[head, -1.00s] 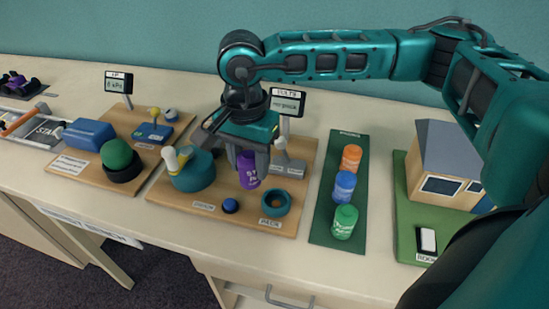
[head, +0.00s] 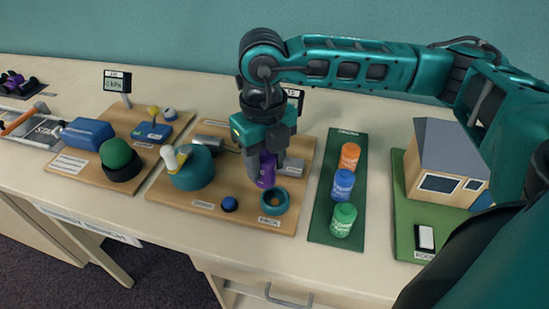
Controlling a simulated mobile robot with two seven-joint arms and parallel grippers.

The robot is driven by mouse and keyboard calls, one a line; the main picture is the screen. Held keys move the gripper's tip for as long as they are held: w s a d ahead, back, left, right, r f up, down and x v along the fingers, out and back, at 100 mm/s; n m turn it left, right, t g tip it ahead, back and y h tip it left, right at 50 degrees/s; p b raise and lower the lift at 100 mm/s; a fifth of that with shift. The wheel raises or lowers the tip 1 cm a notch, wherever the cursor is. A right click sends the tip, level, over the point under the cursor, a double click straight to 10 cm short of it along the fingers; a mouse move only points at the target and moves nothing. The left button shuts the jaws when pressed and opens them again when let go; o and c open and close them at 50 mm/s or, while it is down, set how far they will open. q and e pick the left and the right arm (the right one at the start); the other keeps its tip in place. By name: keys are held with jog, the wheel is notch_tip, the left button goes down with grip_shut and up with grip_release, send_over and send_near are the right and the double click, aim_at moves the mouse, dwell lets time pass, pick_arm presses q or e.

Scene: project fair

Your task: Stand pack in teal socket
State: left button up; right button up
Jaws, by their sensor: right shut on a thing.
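My right gripper (head: 266,168) is shut on a purple pack (head: 267,174). The fingers hide part of the pack, which looks upright over the wooden board. The teal socket (head: 274,203) is a short open ring near the board's front right, behind the PACK label. The pack is just behind the socket and a little left of its middle in the head view. I cannot tell how high the pack is above the board. My left gripper is not in view.
On the same wooden board (head: 180,204) stand a large teal knob (head: 192,168), a blue button (head: 229,204) and a grey block (head: 292,167). A green mat (head: 321,226) to the right holds orange, blue and green cans. A model house (head: 447,165) stands farther right.

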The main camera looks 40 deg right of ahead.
aim_at(275, 181)
jog(key=m, duration=0.6)
jog(key=shift+s+d, duration=0.3)
jog(key=shift+d, duration=0.05)
jog(key=m, duration=0.5)
jog(key=shift+s+d, duration=0.25)
jog(key=shift+d, duration=0.05)
jog(key=shift+f, duration=1.8)
jog(key=shift+f+b, duration=0.5)
jog(key=shift+f, duration=0.5)
jog(key=shift+b, duration=0.3)
jog(key=shift+f+b, duration=0.6)
jog(key=shift+f, duration=0.05)
